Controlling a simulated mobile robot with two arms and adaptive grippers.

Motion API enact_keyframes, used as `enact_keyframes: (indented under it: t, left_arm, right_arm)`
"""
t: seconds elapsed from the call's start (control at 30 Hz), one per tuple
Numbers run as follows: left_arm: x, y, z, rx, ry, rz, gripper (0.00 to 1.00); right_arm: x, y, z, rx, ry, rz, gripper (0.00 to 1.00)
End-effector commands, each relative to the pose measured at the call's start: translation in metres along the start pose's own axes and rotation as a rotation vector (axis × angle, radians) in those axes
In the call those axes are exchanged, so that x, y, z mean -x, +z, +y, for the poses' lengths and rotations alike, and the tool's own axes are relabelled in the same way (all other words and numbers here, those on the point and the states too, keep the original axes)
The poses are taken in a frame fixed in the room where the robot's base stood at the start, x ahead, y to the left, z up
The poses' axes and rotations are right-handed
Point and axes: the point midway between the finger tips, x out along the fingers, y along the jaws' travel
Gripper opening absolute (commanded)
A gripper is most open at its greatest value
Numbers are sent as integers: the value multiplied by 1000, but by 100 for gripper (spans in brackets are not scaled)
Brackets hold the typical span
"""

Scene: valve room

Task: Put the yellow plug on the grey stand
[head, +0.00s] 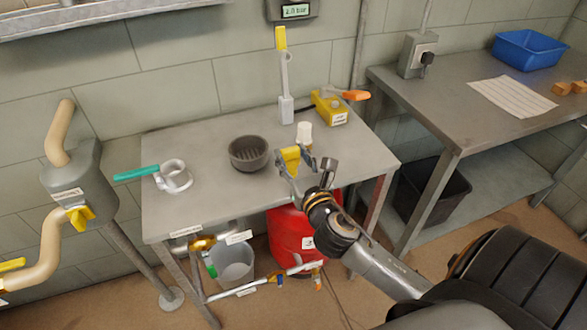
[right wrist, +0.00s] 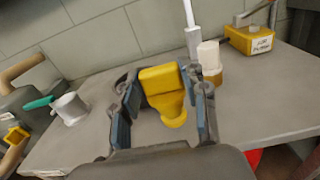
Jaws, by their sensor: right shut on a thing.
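My right gripper (head: 297,172) is shut on the yellow plug (head: 291,158) and holds it over the front right part of the grey table. In the right wrist view, the plug (right wrist: 165,90) sits between the two fingers (right wrist: 166,105), its rounded end toward the camera. A light grey upright piece with a yellow top (head: 286,108) stands at the table's back. My left gripper is not in view.
A white cylinder (head: 304,133) stands just behind the plug. A yellow box (head: 329,108) with an orange handle is at the back right. A white ring with a teal handle (head: 174,176) lies left. Pipes line the left wall.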

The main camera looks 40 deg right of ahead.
Motion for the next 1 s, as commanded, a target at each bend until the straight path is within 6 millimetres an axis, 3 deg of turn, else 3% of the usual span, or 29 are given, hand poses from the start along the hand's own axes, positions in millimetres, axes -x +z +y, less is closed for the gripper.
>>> enact_keyframes:
  t: [0.27,0.7,0.73,0.8,0.83,1.0]
  left_arm:
    - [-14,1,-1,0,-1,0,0]
    - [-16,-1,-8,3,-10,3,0]
    - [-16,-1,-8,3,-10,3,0]
    - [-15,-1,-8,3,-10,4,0]
    - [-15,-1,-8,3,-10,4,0]
    - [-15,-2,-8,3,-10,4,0]
  right_arm:
    - [-5,-38,-5,-2,-1,3,13]
    - [-5,-44,-5,1,1,2,13]
    - [-5,-43,-5,1,1,2,48]
    - [-5,-43,-5,1,1,2,62]
    - [-5,-43,-5,1,1,2,67]
    - [-5,-43,-5,1,1,2,67]
